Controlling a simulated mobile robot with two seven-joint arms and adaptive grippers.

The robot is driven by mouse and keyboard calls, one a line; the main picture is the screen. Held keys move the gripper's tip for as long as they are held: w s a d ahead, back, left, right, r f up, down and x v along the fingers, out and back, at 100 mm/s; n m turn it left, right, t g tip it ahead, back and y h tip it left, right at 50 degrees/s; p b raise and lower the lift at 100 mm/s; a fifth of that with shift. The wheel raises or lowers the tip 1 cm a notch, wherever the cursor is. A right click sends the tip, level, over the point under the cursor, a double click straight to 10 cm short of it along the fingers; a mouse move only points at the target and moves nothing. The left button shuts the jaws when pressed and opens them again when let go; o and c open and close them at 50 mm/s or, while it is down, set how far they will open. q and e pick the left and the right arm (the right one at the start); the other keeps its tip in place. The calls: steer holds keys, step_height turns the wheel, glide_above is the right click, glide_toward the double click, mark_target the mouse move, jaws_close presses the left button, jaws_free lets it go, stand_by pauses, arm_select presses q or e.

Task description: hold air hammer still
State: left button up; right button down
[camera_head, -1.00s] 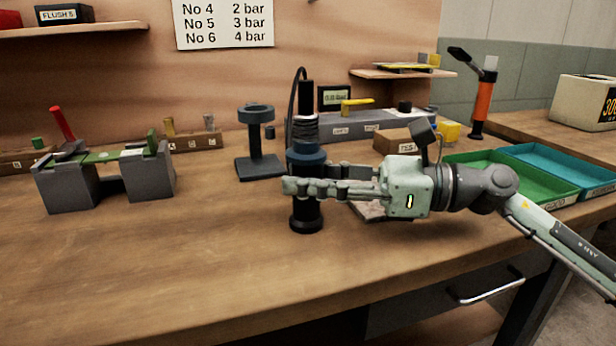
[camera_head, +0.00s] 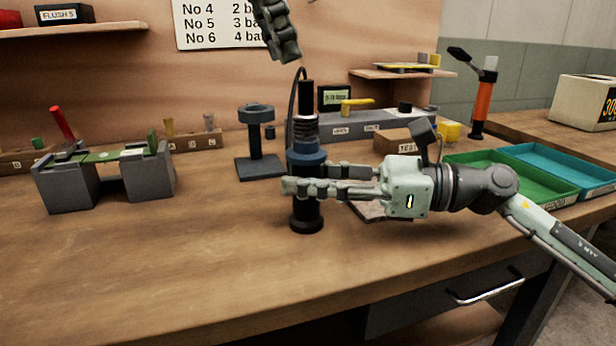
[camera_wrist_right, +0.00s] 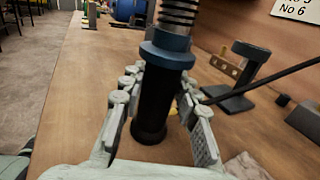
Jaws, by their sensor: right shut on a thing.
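The air hammer (camera_head: 306,157) stands upright on the bench, a dark cylinder with a blue collar, a spring and a black top. A dark hose rises behind it. My right gripper (camera_head: 292,188) comes from the right and is shut around its black lower body, just below the collar. The right wrist view shows the fingers on both sides of the air hammer (camera_wrist_right: 154,98). My left gripper (camera_head: 288,50) hangs at the top, above and slightly left of the air hammer, apart from it. Only its finger end shows, and its opening is unclear.
A dark stand (camera_head: 259,150) is behind left of the hammer. A grey fixture (camera_head: 68,190) with a green strip is at left. A labelled regulator block (camera_head: 365,126) with a display stands behind. Green (camera_head: 530,195) and teal trays are at right. The front bench is clear.

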mark_target(298, 115)
arm_select(q)
steer(key=shift+x, duration=3.1)
jaws_close()
